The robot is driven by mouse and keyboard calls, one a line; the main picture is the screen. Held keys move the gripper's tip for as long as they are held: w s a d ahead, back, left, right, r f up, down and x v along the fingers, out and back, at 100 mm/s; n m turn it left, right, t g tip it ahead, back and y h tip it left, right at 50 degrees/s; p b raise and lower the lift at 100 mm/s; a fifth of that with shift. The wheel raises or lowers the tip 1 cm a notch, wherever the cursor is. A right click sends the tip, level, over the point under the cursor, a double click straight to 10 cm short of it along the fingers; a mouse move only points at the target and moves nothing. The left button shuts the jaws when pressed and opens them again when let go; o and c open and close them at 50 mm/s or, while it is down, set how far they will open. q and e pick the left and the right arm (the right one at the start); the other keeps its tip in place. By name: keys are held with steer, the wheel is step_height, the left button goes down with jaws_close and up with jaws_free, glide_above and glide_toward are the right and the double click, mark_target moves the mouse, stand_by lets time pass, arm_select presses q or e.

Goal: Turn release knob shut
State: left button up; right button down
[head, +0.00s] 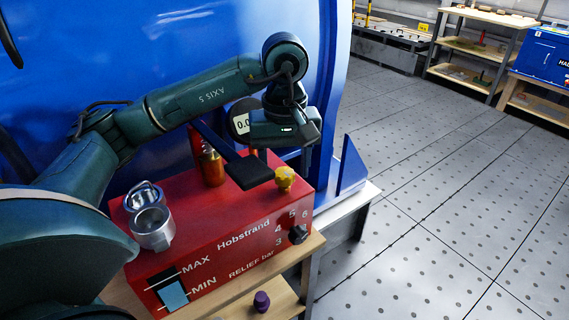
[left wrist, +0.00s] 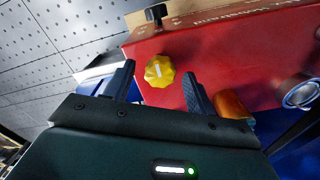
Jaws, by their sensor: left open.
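The yellow lobed knob (head: 285,178), which appears to be the release knob, sits on the top of the red Hobstrand unit (head: 215,215) near its right end. My left gripper (head: 285,158) is above this knob, pointing down, open and empty. In the left wrist view the yellow knob (left wrist: 159,71) lies between the two spread fingers (left wrist: 158,76), with a gap on each side. A pale line on its face runs roughly up and down there. I cannot tell whether the knob is open or shut. My right gripper is not in view.
A black lever handle (head: 250,172) and a brass cylinder (head: 212,168) stand left of the knob. A gauge (head: 241,123) is behind. A black relief knob (head: 298,235) is on the front face. A metal filler cup (head: 152,226) is at left. A purple knob (head: 261,301) sits below.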

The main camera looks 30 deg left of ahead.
arm_select(q)
step_height(320, 180, up, 8)
steer(key=shift+f+p, duration=0.2)
steer(key=shift+p, duration=0.85)
step_height(320, 180, up, 4)
steer(key=p, duration=0.2)
glide_above(284, 172)
steer(key=shift+r, duration=0.8)
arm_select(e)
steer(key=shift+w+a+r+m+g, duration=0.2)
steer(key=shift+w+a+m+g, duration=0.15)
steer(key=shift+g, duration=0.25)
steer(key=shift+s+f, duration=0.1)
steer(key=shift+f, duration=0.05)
